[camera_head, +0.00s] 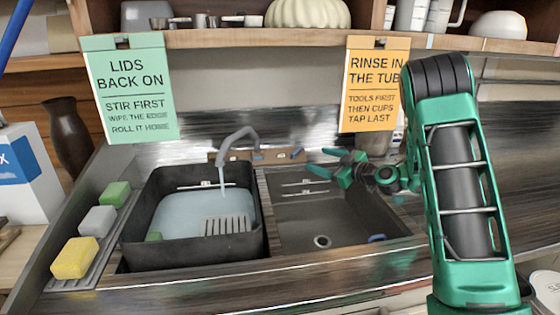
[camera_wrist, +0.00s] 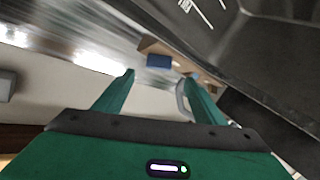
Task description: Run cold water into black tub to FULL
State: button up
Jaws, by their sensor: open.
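The black tub (camera_head: 195,248) stands in the left side of the sink and holds pale water (camera_head: 180,222). The bent grey tap (camera_head: 238,140) hangs over it, and a thin stream (camera_head: 221,176) falls into the water. Pale marks (camera_head: 208,185) show on the tub's back wall, above the water. A blue tap handle (camera_head: 258,156) and another handle (camera_head: 297,153) sit on the tan strip behind the sink. My gripper (camera_head: 326,162) is open and empty, above the right basin and right of the handles. In the wrist view a blue handle (camera_wrist: 158,61) shows just beyond my open fingers (camera_wrist: 160,77).
The right basin (camera_head: 340,215) is empty of water, with a drain and a small blue item (camera_head: 377,238). Green, grey and yellow sponges (camera_head: 75,258) lie on the left ledge. A slotted grate (camera_head: 226,225) shows in the tub. Two signs (camera_head: 127,85) (camera_head: 374,85) hang from the shelf.

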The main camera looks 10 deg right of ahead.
aim_at(299, 152)
jog(key=w+a+h, duration=0.1)
jog(key=w, duration=0.2)
jog(key=w+a+g+h, duration=0.1)
jog(key=w+a, duration=0.1)
jog(key=w, duration=0.1)
jog(key=w+a+m, duration=0.1)
jog(key=w+a, duration=0.1)
jog(key=w, duration=0.1)
jog(key=shift+a+f+h, duration=0.2)
jog(key=shift+f+h, duration=0.15)
jog(key=shift+h, duration=0.05)
dwell(0.5)
jog(key=c, duration=1.1)
jog(key=shift+o, duration=0.2)
